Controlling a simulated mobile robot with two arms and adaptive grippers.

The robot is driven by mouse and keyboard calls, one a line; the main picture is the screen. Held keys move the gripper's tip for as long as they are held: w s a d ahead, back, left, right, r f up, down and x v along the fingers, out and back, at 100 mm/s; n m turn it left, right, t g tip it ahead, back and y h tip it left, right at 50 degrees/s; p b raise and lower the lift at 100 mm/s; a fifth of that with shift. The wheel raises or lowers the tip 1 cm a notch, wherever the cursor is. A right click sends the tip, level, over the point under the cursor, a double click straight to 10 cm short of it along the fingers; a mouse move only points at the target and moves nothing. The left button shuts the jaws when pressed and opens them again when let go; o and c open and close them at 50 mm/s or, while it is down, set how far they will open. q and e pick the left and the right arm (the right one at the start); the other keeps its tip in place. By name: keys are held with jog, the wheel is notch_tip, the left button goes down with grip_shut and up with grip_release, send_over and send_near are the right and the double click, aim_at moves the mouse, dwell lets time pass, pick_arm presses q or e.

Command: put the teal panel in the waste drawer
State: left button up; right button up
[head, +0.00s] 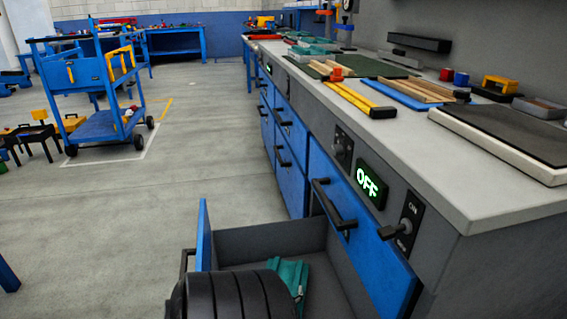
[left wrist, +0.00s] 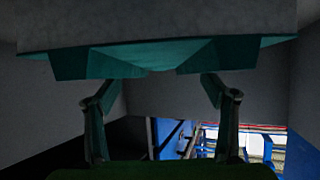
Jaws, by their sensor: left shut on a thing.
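The teal panel (left wrist: 155,54) fills the top of the left wrist view, with a grey surface above its teal edge. My left gripper (left wrist: 155,76) is shut on it, its two fingers reaching up to the teal part from either side. In the head view, my black left wrist reaches down into the open drawer (head: 245,240), and a teal shape (head: 290,272) shows beside it inside. My wrist hides much of the drawer floor, and I cannot tell whether the panel touches it. My right gripper is not in view.
The drawer's blue front (head: 203,240) stands out over the floor. The grey worktop (head: 420,150) above carries several tools and boards. A green OFF display (head: 371,185) and a switch (head: 405,230) are on the bench front. A blue cart (head: 100,125) stands on open floor at left.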

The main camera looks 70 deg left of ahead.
pick_arm(q)
jog(key=shift+s+f+b, duration=0.1)
jog(key=shift+f+b, duration=0.5)
jog(key=shift+f, duration=0.2)
jog(key=o, duration=1.3)
jog(key=shift+o, duration=0.2)
jog(key=shift+d, duration=0.1)
